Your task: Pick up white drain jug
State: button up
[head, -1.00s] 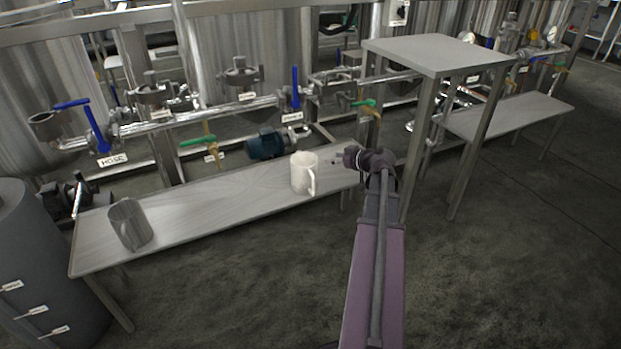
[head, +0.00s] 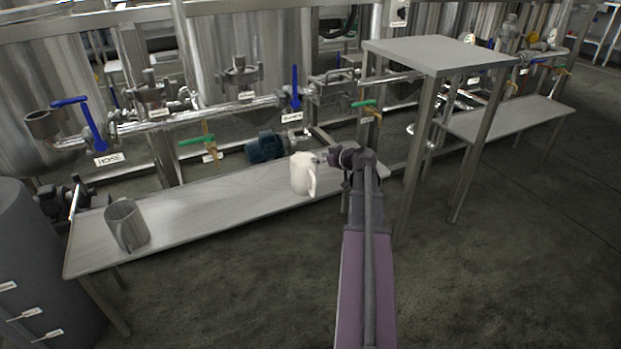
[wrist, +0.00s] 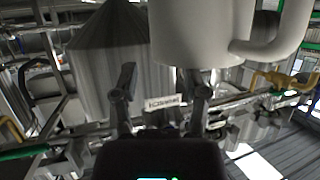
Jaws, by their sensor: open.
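The white drain jug (head: 302,176) stands upright on the right part of the low bench (head: 220,206) in the head view, its handle toward the lower right. My gripper (head: 322,157) is just right of its upper part; in this view I cannot tell whether they touch. In the wrist view the jug (wrist: 202,30) fills the top right of centre, with its handle at the right. My open gripper (wrist: 164,80) shows its two fingers below it, apart, with nothing between them. The jug is off toward the right finger.
A grey metal jug (head: 126,225) stands on the bench's left end. Behind the bench are pipes, blue-handled and green-handled valves and a teal motor (head: 266,147). A tall grey table (head: 440,54) stands close right of my arm. A dark drum (head: 40,270) is at left.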

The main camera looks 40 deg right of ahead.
aim_at(307, 157)
jog(key=b+x, duration=0.2)
jog(key=x, duration=0.3)
jog(key=shift+f, duration=0.1)
dwell(0.5)
